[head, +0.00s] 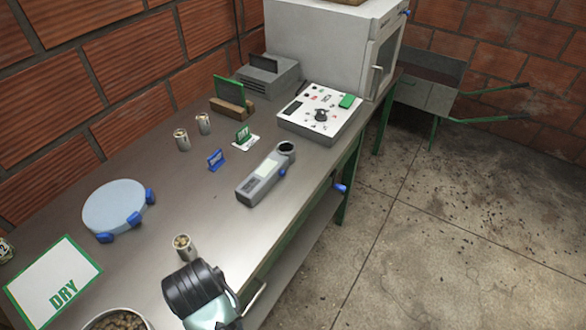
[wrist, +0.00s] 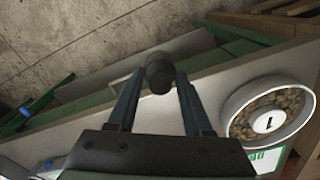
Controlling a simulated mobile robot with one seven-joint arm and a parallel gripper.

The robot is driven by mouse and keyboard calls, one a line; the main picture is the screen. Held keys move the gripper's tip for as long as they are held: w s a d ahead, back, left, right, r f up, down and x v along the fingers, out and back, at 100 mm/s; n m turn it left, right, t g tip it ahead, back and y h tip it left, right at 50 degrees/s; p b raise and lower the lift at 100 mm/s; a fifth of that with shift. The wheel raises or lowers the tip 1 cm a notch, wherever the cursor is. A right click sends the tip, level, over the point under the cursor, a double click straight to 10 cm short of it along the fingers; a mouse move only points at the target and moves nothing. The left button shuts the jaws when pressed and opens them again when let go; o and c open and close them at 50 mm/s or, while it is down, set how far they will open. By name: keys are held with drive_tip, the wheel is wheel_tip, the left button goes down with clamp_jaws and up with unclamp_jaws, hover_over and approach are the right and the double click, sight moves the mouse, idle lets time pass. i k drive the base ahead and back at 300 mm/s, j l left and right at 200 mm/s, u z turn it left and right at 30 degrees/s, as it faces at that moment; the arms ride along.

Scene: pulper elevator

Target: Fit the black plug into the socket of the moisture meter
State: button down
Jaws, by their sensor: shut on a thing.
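My gripper (wrist: 159,82) is shut on the black plug (wrist: 158,71), a short dark cylinder with a rounded end held between the fingertips. In the wrist view it is over the edge of the bench, left of a bowl of beans (wrist: 236,125). The plug and fingers cannot be made out in the head view, where part of my arm shows at the bottom. A grey handheld device, apparently the moisture meter (head: 259,183), lies mid-bench with a round dark socket (head: 285,149) at its far end. The plug is well apart from it.
A white control box (head: 343,125) with a knob stands beyond the meter. A can of beans (head: 183,247), a blue round disc (head: 113,205), small cards and two tins (head: 182,140) stand on the steel bench (head: 190,195). Bench surface around the meter is mostly clear.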

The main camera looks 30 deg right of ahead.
sight(286, 156)
drive_tip(key=i+j+z, duration=0.1)
drive_tip(key=z, duration=0.25)
drive_tip(key=i+j+z, duration=0.1)
drive_tip(key=z, duration=0.3)
drive_tip(key=j+z, duration=0.15)
drive_tip(key=z, duration=0.2)
drive_tip(key=i, duration=0.05)
